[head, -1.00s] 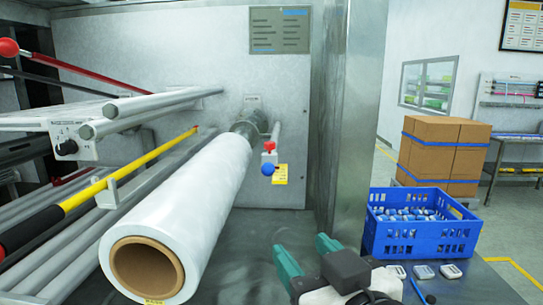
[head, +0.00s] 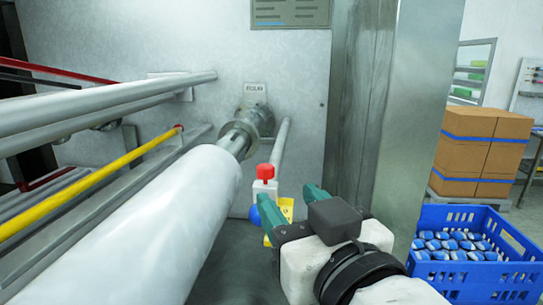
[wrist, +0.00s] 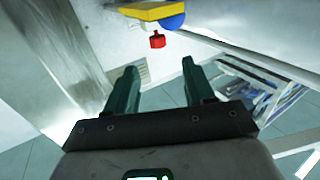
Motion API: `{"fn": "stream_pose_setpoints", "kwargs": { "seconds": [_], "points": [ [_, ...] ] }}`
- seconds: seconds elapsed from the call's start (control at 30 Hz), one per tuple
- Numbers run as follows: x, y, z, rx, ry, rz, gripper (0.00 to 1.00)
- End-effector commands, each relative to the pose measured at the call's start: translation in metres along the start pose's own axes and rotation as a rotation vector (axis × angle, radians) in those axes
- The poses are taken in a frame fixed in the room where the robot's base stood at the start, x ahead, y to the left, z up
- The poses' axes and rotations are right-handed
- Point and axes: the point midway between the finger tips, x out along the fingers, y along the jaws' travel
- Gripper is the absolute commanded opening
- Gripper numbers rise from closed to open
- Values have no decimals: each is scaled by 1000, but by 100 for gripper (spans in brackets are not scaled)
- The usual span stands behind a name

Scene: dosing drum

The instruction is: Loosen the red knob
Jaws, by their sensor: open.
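The red knob (head: 265,171) sits on top of a small white valve body (head: 266,188) beside the end of the white film roll (head: 165,225). My gripper (head: 287,200) has green fingers, spread open and empty, below and to the right of the knob. In the wrist view the red knob (wrist: 157,41) is beyond the fingertips of my gripper (wrist: 160,75), roughly between them and apart from them. The blue ball (wrist: 173,22) shows above it.
A grey pipe (head: 281,145) rises behind the valve to the wall. A yellow bar (head: 95,183) and grey rails are at left. A metal column (head: 362,95) stands behind my gripper. A blue crate (head: 465,272) with bottles and cardboard boxes (head: 480,150) are at right.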

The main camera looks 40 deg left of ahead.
Motion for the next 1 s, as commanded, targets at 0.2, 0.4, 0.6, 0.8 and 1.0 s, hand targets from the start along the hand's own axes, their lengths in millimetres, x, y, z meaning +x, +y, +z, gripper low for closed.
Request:
{"fn": "stream_pose_setpoints", "kwargs": {
  "seconds": [0.2, 0.4, 0.6, 0.8, 1.0],
  "points": [
    [15, 0, -1, 1, -2, -1, 53],
    [50, -1, -2, 2, -3, -3, 53],
    [84, -1, -1, 3, -3, -2, 53],
    [104, 0, 0, 2, -2, -1, 53],
    [108, 0, 0, 0, -1, 0, 53]
  ]
}}
